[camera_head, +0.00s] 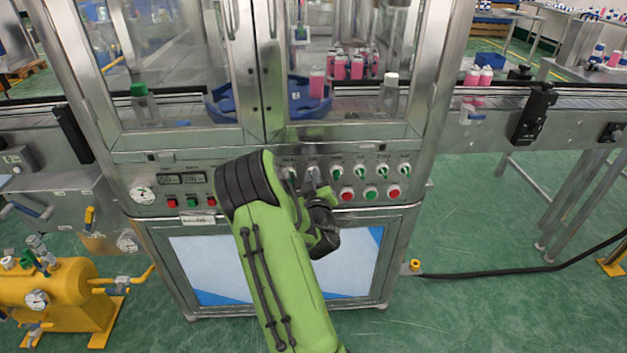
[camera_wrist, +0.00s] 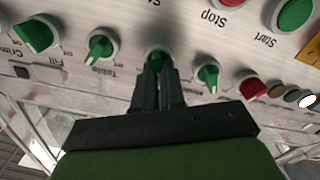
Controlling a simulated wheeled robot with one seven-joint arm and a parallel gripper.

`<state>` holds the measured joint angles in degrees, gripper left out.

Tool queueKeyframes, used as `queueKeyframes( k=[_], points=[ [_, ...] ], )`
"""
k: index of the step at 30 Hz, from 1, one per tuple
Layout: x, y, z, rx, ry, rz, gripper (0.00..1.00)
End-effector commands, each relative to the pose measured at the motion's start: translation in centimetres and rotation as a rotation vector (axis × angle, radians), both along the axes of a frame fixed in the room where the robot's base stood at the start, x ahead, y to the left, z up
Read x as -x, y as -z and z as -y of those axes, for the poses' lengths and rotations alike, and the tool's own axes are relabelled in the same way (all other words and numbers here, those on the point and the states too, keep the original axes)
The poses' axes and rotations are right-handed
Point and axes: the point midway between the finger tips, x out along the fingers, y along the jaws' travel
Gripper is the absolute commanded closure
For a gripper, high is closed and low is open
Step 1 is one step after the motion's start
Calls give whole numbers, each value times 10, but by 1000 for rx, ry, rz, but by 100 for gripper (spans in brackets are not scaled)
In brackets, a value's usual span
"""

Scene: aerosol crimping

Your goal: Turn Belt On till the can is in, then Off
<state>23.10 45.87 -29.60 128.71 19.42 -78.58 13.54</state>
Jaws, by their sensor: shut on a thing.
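A row of green selector knobs (camera_head: 361,171) runs along the machine's control panel. My gripper (camera_head: 312,180) is at the left part of this row, with its fingers hiding the knob there. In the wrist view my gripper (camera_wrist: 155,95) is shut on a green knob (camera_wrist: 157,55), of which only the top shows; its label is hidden. Neighbouring knobs show on both sides, one by the label Table (camera_wrist: 100,46). Behind the glass, a pink can (camera_head: 317,84) stands at the blue star wheel (camera_head: 228,108). A white-capped can (camera_head: 390,92) stands on the belt at the right.
Red and green push buttons (camera_head: 370,193) sit below the knobs. More pink cans (camera_head: 480,78) stand on the conveyor (camera_head: 570,103) at the right. A yellow tank (camera_head: 65,295) stands at lower left. A black cable (camera_head: 490,275) crosses the floor.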

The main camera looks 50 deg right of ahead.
Motion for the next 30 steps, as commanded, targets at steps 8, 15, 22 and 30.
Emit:
queueKeyframes(
  k=[8,15,22,30],
  points=[
    [0,2,-1,43,1,-56,100],
    [0,2,-1,51,1,-66,100],
    [0,2,-1,50,2,-65,89],
    [0,1,-1,50,0,-62,65]
  ],
)
